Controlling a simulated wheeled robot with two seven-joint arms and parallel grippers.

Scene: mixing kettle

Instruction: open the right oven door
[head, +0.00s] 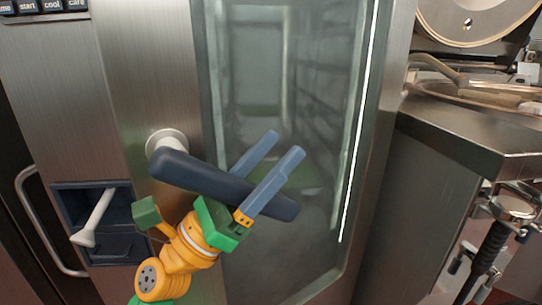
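The oven door (285,75) is a tall glass panel in a steel frame and looks closed. Its long dark blue handle (190,172) slants down to the right from a round steel mount. My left gripper (286,143), with a green palm and blue-grey fingers on an orange wrist, is at the handle's lower right part. Its fingers are spread apart, one crossing in front of the handle, the other emerging behind it. I cannot tell whether either finger presses on it. My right gripper is not in view.
Left of the door is a steel panel with a recessed dark blue box (107,255) and a pale lever. A curved door handle (45,225) stands at far left. At right are a steel counter (480,145) and a round kettle lid (480,18), close beside the oven.

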